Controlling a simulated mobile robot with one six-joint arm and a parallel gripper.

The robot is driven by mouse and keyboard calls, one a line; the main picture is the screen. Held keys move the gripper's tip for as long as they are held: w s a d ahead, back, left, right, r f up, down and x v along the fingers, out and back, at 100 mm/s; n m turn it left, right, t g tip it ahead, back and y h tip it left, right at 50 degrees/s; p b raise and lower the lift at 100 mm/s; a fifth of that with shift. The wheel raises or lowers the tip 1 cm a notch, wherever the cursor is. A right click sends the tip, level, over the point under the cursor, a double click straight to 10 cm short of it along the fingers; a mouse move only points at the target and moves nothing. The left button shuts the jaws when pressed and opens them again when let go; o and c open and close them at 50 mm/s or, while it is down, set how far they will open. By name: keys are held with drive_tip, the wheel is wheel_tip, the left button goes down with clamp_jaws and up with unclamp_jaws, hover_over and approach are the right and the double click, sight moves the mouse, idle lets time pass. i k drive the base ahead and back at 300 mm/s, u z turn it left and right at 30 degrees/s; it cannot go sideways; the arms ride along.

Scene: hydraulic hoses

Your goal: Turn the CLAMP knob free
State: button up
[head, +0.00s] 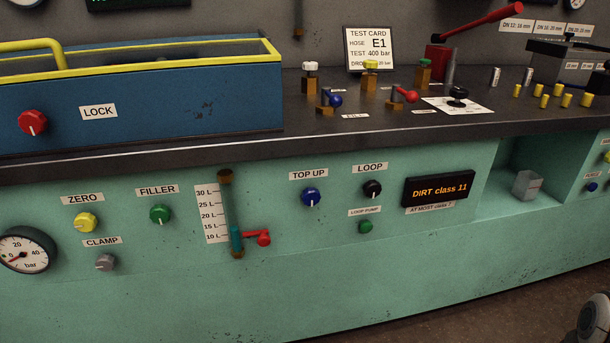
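The CLAMP knob (106,262) is a small grey knob on the green front panel at the lower left of the head view. It sits just below its white CLAMP label (102,241). A lighter pointer mark is faintly seen on it, but its exact setting is too small to tell. Nothing touches or covers the knob. My gripper does not show in the head view; only a dark rounded part at the lower right corner is seen, and I cannot tell what it is.
The yellow ZERO knob (86,222) is just above the CLAMP knob, and the green FILLER knob (160,214) is to the upper right. A pressure gauge (27,250) is close on the left. A red-handled valve (258,238) sticks out by the level tube (229,210). The panel below is clear.

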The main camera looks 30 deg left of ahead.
sight(105, 263)
drive_tip(key=u, duration=3.55)
drive_tip(key=k, duration=0.45)
drive_tip(key=u, duration=0.15)
drive_tip(key=i, duration=0.45)
drive_tip(key=u, duration=0.05)
